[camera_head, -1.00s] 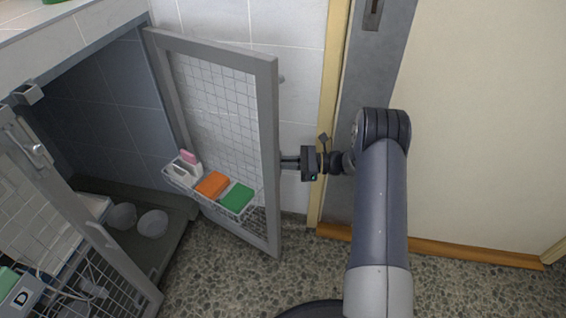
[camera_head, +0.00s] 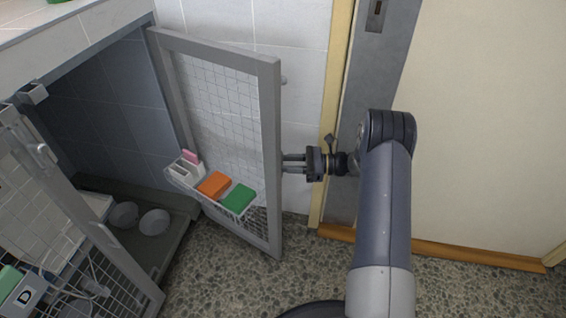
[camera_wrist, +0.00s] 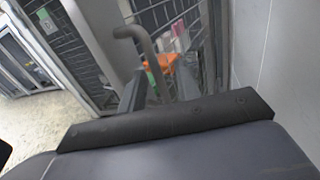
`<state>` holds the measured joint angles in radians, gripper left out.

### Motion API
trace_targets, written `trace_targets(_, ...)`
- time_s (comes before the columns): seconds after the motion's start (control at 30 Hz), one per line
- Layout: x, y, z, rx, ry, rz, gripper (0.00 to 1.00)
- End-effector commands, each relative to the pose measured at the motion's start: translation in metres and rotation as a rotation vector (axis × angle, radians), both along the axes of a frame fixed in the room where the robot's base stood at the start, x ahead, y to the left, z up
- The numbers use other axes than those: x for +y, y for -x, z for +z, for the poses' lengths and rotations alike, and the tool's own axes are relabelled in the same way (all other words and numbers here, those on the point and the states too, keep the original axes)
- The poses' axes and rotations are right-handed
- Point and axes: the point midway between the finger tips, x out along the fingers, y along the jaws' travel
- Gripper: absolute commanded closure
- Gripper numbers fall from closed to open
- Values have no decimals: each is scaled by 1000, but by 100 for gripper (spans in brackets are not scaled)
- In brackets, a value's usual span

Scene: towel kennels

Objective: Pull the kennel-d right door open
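The kennel-d right door (camera_head: 269,150), a grey frame with wire mesh, stands swung wide open, its free edge towards my arm. A wire basket (camera_head: 182,184) hangs on it. My gripper (camera_head: 286,162) is at the outer side of that free edge, its two fingers apart and pointing at the frame. In the wrist view a bent grey door handle (camera_wrist: 146,50) shows between the spread fingers (camera_wrist: 160,88); whether a finger touches it, I cannot tell.
The basket holds an orange item (camera_head: 213,185), a green item (camera_head: 238,198) and a white caddy. Two bowls (camera_head: 154,222) sit inside the open kennel. A tiled wall and a cream door (camera_head: 480,130) lie behind my arm. Speckled floor (camera_head: 230,290) in front is clear.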

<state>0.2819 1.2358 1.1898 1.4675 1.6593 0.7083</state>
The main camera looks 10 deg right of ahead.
Motion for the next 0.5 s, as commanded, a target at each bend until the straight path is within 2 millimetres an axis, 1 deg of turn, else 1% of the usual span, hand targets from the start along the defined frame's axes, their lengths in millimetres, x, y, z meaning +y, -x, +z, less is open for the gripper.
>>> trace_targets(0.03,-10,1,2,0,-1,-5,68)
trace_targets(0.3,-64,9,2,0,-1,-3,68)
trace_targets(0.4,-79,11,2,-1,-1,-3,68)
trace_targets(0.5,-88,13,1,0,-1,0,68)
